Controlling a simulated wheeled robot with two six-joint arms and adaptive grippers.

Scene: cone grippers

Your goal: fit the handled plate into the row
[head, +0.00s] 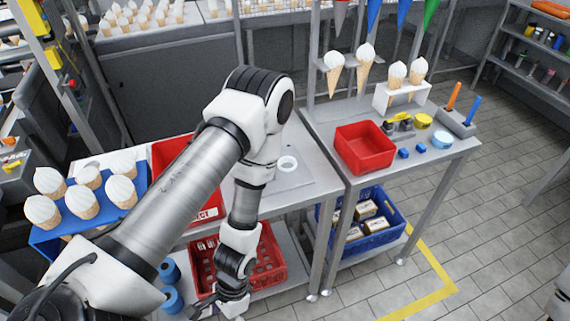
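I cannot pick out the handled plate with certainty. Orange (453,96) and blue (471,109) handles stand upright in a grey holder (457,124) at the right end of the table. My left gripper (232,304) points down, low in front of the table near the lower red crate. Its fingers are too small and dark to read.
A red bin (364,148) stands on the right table. A blue tray of cones (42,243) is at the left. A red crate (270,262) and a blue crate (398,231) sit below. Floor (480,210) at the right is free.

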